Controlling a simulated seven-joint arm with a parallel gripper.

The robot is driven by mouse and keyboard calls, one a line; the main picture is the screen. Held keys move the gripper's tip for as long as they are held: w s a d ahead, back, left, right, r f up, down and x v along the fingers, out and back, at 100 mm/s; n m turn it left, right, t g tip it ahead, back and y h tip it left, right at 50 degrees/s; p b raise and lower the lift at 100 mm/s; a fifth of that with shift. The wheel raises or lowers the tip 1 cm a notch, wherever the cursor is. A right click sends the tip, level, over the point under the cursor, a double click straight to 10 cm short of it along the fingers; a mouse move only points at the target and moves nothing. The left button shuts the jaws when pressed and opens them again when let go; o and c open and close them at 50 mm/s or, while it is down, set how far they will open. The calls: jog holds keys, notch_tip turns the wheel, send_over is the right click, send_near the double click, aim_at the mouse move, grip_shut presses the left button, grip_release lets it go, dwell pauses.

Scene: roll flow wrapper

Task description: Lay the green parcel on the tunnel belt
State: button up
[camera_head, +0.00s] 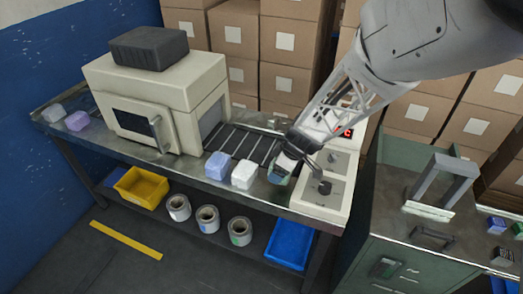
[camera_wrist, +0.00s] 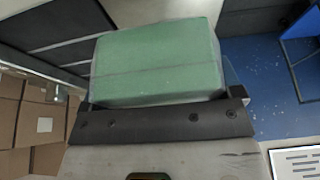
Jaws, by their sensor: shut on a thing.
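The green parcel (camera_head: 279,171) is held in my gripper (camera_head: 291,160) at the right end of the bench, beside the control box. In the wrist view the green parcel (camera_wrist: 158,65) fills the upper middle, against the dark bar of my gripper (camera_wrist: 160,120). The gripper is shut on it. The tunnel belt (camera_head: 241,142), dark with thin cross bars, runs from the cream tunnel machine (camera_head: 185,95) towards the gripper, which is just right of it. Whether the parcel touches the bench I cannot tell.
A blue parcel (camera_head: 217,166) and a white parcel (camera_head: 244,175) lie on the bench's front strip, before the belt. The control box (camera_head: 331,180) with a dark knob stands close on the right. White and purple parcels (camera_head: 77,121) lie at the far left end.

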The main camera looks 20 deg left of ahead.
jog(key=shift+d+f, duration=0.1)
jog(key=shift+f, duration=0.1)
jog(key=shift+w, duration=0.1)
send_over(266, 152)
jog(key=d, duration=0.1)
jog(key=shift+f, duration=0.75)
dwell(0.4)
jog(key=shift+f, duration=1.7)
jog(key=shift+f, duration=0.15)
jog(key=o, duration=0.9)
